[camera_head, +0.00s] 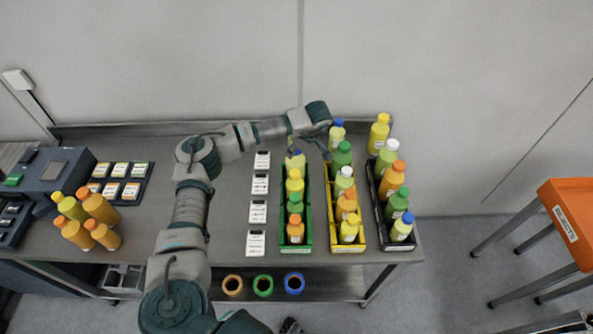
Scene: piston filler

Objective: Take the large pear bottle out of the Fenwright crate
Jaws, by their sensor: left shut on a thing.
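Three narrow crates of bottles stand side by side on the metal table: a green crate (281,215), a yellow crate (360,239) and a black crate (385,241). Their names are too small to read, so I cannot tell which is the Fenwright crate or which bottle is the large pear one. My right gripper is not in view.
White label cards (257,212) lie left of the green crate. Several loose orange and yellow bottles (101,207) stand farther left, near a dark machine (58,172).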

